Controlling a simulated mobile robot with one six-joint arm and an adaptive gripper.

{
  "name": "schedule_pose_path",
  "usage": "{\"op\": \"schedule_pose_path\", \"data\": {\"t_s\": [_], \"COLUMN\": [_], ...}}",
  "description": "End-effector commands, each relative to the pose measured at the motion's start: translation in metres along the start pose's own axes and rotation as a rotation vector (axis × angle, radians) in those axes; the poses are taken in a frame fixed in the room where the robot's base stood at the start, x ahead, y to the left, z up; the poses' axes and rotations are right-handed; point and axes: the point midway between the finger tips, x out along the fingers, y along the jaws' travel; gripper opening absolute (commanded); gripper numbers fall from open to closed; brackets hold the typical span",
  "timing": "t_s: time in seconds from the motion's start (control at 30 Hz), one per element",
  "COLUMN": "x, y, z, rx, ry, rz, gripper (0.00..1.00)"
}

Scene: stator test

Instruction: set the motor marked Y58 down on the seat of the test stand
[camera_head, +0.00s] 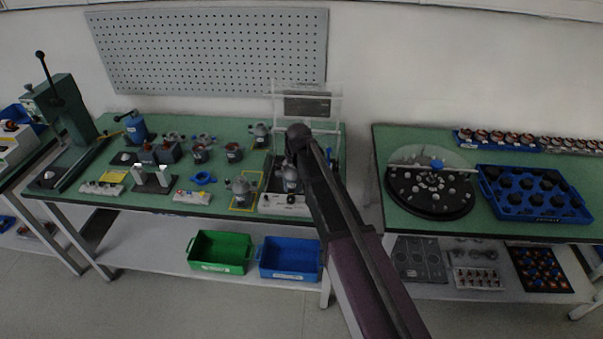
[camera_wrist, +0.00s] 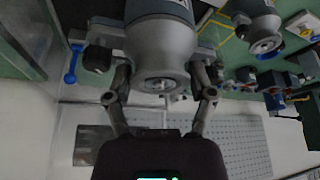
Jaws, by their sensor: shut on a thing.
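A grey motor (camera_wrist: 160,50) with a blue-grey upper body is between the two fingers of my gripper (camera_wrist: 161,80), which is shut on it. I cannot read its marking. In the head view the motor (camera_head: 291,179) is upright over the test stand (camera_head: 284,204), partly beside my dark arm. The stand has a white base and a clear raised guard (camera_head: 308,104) behind. The seat is hidden under the motor, and I cannot tell whether the motor touches it. My fingers are mostly hidden in the head view.
Another grey motor (camera_head: 241,191) stands close to the left of the test stand, in a yellow outline; one more (camera_head: 260,134) stands behind. A blue knob (camera_wrist: 72,65) is near my gripper in the wrist view. Green (camera_head: 219,268) and blue (camera_head: 290,276) bins are below.

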Motion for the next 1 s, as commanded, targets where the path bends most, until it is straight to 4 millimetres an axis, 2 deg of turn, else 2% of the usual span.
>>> {"op": "schedule_pose_path", "data": {"t_s": [0.47,0.67,1.0], "x": [-0.005,-0.025,-0.071], "y": [0.002,0.022,0.066], "z": [0.005,0.029,0.088], "rx": [-0.002,0.000,0.003], "ry": [0.001,0.000,0.001], "rz": [-0.001,0.001,0.001], "gripper": [0.10,0.10,0.10]}}
